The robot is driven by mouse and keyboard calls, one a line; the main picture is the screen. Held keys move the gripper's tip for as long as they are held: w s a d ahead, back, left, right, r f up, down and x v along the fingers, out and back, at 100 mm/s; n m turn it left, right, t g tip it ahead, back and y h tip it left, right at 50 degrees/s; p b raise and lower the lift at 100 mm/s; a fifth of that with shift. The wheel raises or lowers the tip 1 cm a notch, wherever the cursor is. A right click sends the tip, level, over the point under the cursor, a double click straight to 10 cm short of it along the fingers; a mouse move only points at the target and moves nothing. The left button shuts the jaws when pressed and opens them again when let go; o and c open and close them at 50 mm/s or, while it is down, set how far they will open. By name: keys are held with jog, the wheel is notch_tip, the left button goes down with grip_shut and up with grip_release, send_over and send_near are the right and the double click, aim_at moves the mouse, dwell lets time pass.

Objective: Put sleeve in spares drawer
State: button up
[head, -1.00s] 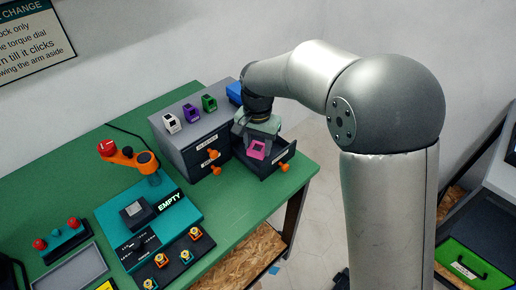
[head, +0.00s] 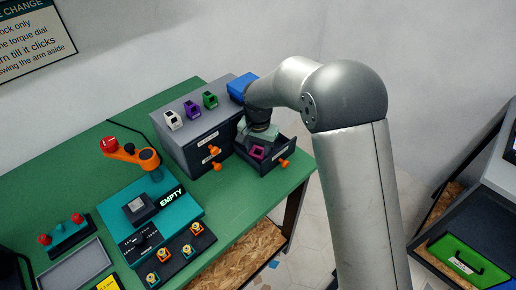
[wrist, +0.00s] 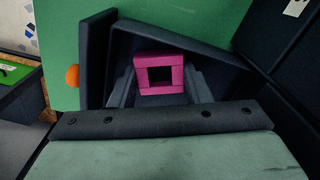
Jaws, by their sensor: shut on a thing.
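The sleeve (head: 257,153) is a magenta square ring. In the wrist view the sleeve (wrist: 180,62) sits between the two grey fingers of my gripper (wrist: 159,88), which is shut on it. My gripper (head: 257,146) points down into an open dark drawer (head: 278,164) with an orange knob, at the right of the grey cabinet. The sleeve is within the drawer's walls in the head view. In the wrist view the drawer's walls (wrist: 205,42) surround it. Whether the sleeve touches the drawer floor I cannot tell. The drawer's label is too small to read.
The grey cabinet (head: 187,135) has closed drawers with orange knobs beside the open one. White, purple and green blocks and a blue box (head: 241,86) stand on top. A teal station marked EMPTY (head: 172,207) with an orange arm stands on the green bench (head: 75,178).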

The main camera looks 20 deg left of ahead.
jog(key=o, duration=0.7)
jog(key=shift+f, duration=0.1)
jog(key=shift+c, duration=0.2)
notch_tip(320, 180, up, 12)
jog(key=s+d+r, duration=0.2)
jog(key=d+r, duration=0.1)
jog(key=d, duration=0.6)
jog(key=s+d, duration=0.6)
jog(key=d, duration=0.6)
jog(key=s+d+f, duration=0.1)
jog(key=s+d, duration=0.5)
jog(key=s, duration=0.2)
jog(key=s+d+f+n, duration=0.1)
jog(key=s+d+f, duration=0.1)
jog(key=s+d, duration=0.4)
jog(key=shift+s+f+b, duration=0.3)
jog(key=shift+s+b, duration=0.1)
jog(key=shift+s, duration=0.6)
